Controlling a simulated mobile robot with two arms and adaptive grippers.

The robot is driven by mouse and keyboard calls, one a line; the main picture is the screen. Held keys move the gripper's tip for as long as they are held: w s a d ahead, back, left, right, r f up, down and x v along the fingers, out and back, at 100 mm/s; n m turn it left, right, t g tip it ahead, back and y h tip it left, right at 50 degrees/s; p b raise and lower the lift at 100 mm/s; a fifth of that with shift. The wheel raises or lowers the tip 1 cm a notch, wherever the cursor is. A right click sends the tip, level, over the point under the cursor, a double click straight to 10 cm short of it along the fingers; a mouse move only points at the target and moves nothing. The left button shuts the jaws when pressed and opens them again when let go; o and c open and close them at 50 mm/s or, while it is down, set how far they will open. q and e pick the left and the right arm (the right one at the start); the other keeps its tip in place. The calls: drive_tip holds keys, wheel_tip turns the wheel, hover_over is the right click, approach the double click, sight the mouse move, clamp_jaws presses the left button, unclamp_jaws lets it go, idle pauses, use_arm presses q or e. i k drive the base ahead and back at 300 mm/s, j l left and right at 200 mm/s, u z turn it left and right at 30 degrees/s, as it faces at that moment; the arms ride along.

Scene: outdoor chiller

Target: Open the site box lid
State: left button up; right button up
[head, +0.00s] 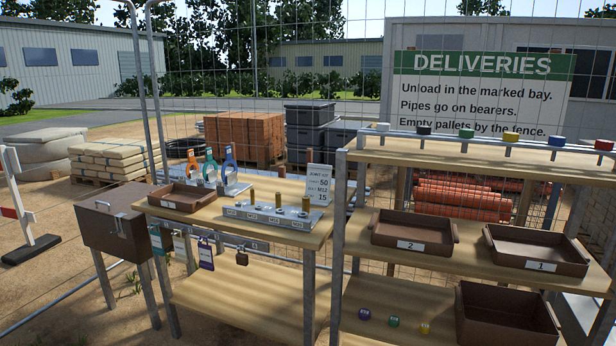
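The site box (108,236) is a brown box on grey legs at the left of the head view. Its lid (120,203) lies shut on top. A small pale metal handle (103,205) stands up from the lid. A dark fitting (121,228) sits at its front right. Neither of my grippers is in view.
A wooden workbench (235,214) stands just right of the box, with a brown tray (181,200) on top and padlocks (206,254) hanging from its front. A taller shelf (450,158) holding several trays stands farther right. Bare ground (45,285) lies left of the box.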

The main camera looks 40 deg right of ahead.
sight(117, 203)
drive_tip(key=i+z, duration=0.2)
drive_tip(key=z, duration=0.2)
drive_tip(key=i+z, duration=0.2)
drive_tip(key=z, duration=0.25)
drive_tip(key=i+j+z, duration=0.1)
drive_tip(key=z, duration=0.3)
drive_tip(key=i+z, duration=0.1)
drive_tip(key=z, duration=0.15)
drive_tip(key=i+l+u, duration=0.2)
drive_tip(key=i+u, duration=0.3)
drive_tip(key=i+l+u, duration=0.5)
drive_tip(key=i+j, duration=0.05)
drive_tip(key=j, duration=0.05)
